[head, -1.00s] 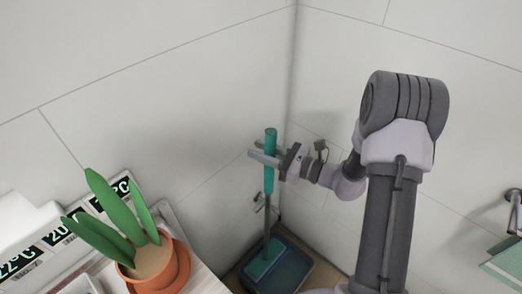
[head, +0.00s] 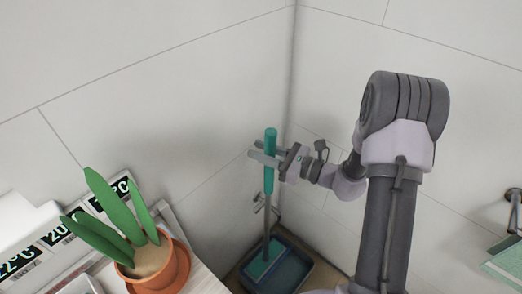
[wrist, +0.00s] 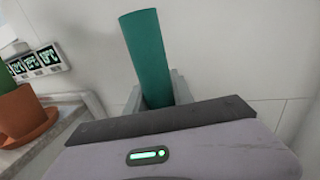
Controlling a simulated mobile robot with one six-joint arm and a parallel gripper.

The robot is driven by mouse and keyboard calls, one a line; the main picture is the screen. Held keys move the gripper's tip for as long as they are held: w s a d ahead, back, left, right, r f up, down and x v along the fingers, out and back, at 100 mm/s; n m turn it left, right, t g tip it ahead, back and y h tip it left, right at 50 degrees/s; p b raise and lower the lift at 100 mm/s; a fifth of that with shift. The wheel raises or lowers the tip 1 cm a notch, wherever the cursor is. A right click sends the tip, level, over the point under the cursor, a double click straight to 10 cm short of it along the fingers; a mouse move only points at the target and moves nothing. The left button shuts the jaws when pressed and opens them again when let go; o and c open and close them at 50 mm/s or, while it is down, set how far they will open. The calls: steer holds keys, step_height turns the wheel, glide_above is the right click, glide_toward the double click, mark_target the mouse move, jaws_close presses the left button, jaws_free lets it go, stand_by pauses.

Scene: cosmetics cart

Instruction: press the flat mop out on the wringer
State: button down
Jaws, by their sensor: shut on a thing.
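The flat mop stands nearly upright near the wall corner, with a teal grip (head: 270,150) on top of a thin grey pole (head: 267,215). My gripper (head: 262,153) is shut around the teal grip, which also rises between the jaws in the wrist view (wrist: 147,55). The mop's teal flat head (head: 262,262) is down in a dark blue-grey bucket (head: 303,278) on the floor. I cannot tell wringer from bucket here, nor how firmly the head presses on it.
A potted plant in an orange pot (head: 172,268) stands on a pale counter (head: 205,283) at the lower left, beside temperature displays (head: 55,236). White walls meet close behind the mop. A green cloth (head: 503,258) hangs at the right edge.

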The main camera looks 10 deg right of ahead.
steer(key=shift+s, duration=0.1)
step_height(320, 180, up, 10)
steer(key=p, duration=0.7)
